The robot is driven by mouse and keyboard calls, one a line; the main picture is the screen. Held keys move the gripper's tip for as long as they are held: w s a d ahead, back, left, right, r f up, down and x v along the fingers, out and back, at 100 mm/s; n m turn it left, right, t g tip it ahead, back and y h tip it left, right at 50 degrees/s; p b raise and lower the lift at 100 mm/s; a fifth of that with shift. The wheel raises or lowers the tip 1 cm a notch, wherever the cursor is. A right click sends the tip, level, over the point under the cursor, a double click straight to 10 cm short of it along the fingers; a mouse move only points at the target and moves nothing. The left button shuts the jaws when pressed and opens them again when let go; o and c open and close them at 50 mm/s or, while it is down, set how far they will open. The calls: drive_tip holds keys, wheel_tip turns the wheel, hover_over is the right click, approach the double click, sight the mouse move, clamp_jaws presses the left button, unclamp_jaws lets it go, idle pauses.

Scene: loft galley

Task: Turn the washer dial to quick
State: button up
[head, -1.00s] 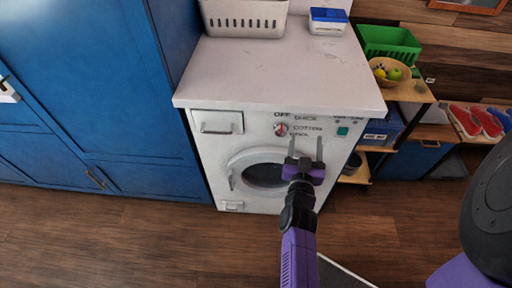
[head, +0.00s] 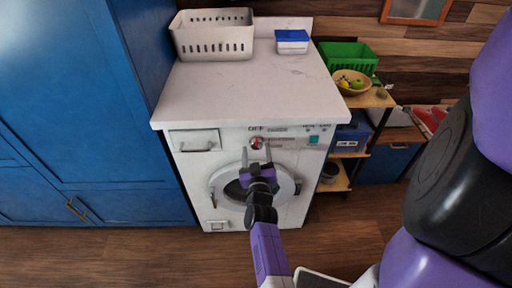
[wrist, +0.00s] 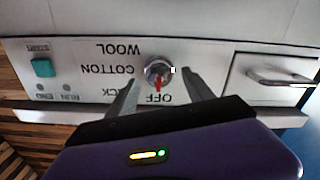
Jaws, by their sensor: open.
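The white washer (head: 190,185) stands ahead with its dial (head: 256,143) on the front panel. In the wrist view, which is upside down, the dial (wrist: 158,73) is a round silver knob with a red pointer aimed at the OFF label (wrist: 160,98). COTTON (wrist: 106,70) and WOOL (wrist: 119,49) are readable; the quick label is partly hidden behind my left-hand finger. My gripper (head: 256,153) is open and empty in front of the panel. In the wrist view its fingers (wrist: 161,84) show on either side of the dial; I cannot tell whether they touch it.
A teal start button (wrist: 42,67) and a detergent drawer handle (wrist: 280,77) flank the dial. The round door (head: 225,188) is below. A basket (head: 212,47) and a blue-lidded box (head: 292,43) sit on top. Blue cabinets (head: 80,110) stand at the left, shelves at the right.

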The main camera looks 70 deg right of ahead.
drive_tip(key=shift+x, duration=0.9)
clamp_jaws()
drive_tip(key=m, duration=0.4)
drive_tip(key=shift+s+m, duration=0.1)
drive_tip(key=shift+m, duration=2.2)
drive_tip(key=shift+s, duration=0.1)
